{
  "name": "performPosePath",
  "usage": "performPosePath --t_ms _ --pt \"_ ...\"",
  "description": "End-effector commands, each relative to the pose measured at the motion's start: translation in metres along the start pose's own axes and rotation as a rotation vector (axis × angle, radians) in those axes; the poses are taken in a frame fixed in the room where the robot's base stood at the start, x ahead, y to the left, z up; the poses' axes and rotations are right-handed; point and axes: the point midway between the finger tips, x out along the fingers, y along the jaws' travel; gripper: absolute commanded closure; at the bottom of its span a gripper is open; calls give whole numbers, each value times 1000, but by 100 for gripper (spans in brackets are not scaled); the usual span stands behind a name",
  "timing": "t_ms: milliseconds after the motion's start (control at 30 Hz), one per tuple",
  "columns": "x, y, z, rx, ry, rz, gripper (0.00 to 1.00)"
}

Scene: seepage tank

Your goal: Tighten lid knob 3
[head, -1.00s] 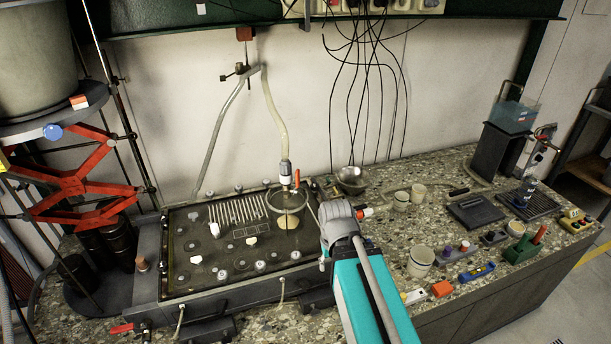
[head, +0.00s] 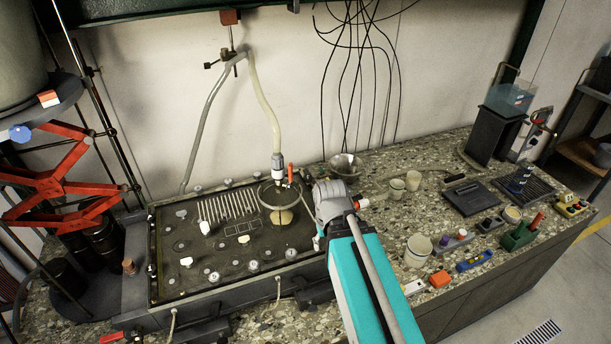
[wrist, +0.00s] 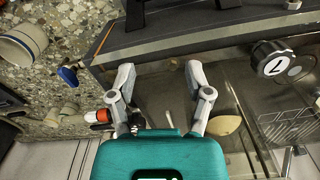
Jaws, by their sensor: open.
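The tank lid (head: 217,258) is a dark flat panel at the left of the bench. Several round knobs with pale tops line its front edge, such as one knob (head: 253,265); their numbers are too small to read in the head view. In the wrist view a black knob (wrist: 283,63) with a white marked disc stands at the upper right, to the right of my gripper (wrist: 160,70) and apart from it. I cannot tell whether it is knob 3. My gripper is open with nothing between its fingers. In the head view it is mostly hidden at the lid's right end.
A glass funnel-like vessel (head: 266,195) and a hose valve (head: 278,165) stand over the lid, close left of my wrist.

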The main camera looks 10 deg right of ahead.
Motion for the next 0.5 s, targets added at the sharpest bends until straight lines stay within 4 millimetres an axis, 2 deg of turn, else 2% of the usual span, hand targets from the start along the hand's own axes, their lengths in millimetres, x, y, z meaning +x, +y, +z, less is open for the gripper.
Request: performPosePath --t_ms 167,267,367,500 --pt "-9 0 -16 -44 0 0 21" --pt "-19 7 -37 -101 0 0 21" --pt "-34 7 -66 -196 0 0 21" --pt "-59 6 -118 -371 0 0 21"
